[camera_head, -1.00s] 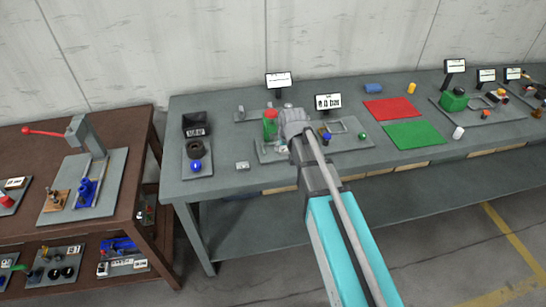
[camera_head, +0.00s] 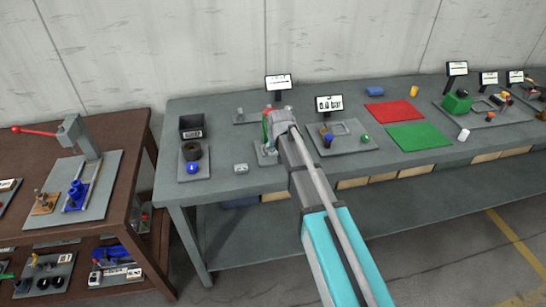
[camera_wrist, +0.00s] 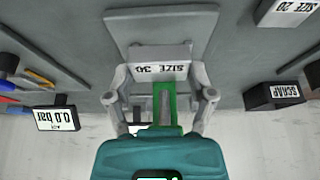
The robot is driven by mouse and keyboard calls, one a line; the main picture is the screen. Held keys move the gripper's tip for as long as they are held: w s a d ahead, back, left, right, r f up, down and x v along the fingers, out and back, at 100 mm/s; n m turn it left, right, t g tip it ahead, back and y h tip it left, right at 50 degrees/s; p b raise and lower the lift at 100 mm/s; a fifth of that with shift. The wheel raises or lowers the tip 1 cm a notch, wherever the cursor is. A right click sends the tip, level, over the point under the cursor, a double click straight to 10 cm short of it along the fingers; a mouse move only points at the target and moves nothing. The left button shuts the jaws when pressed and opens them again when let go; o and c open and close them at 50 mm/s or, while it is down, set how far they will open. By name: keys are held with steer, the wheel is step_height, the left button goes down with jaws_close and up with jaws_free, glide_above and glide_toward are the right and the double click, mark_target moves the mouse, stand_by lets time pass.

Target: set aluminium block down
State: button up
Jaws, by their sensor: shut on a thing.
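The aluminium block (camera_wrist: 160,72) is a pale grey block labelled "SIZE 30", upside down in the wrist view. My gripper (camera_wrist: 160,80) is shut on it, with one finger at each side. The block is over or on a grey plate (camera_wrist: 150,22); I cannot tell whether it touches. A green upright part (camera_wrist: 164,103) shows just below the block in the wrist view. In the head view my gripper (camera_head: 277,120) is beside the green part (camera_head: 265,126) with a red top, and it largely hides the block.
A small labelled block (camera_head: 241,168), marked "SIZE 20" in the wrist view (camera_wrist: 288,12), lies to the left. A scrap bin (camera_head: 192,127) and a plate with a blue ball (camera_head: 193,168) stand farther left. A gauge display (camera_head: 329,104) stands to the right, near red (camera_head: 394,112) and green mats (camera_head: 418,137).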

mark_target(274, 160)
steer(key=shift+w+a+f+b, duration=0.2)
steer(key=shift+w+f+b, duration=0.15)
steer(key=shift+f+b, duration=1.65)
steer(key=shift+b, duration=0.05)
steer(key=shift+f, duration=0.1)
steer(key=o, duration=1.2)
steer(key=shift+r, duration=0.2)
steer(key=p+v, duration=1.1)
steer(key=v, duration=0.1)
steer(key=shift+s, duration=0.1)
steer(key=shift+f, duration=0.1)
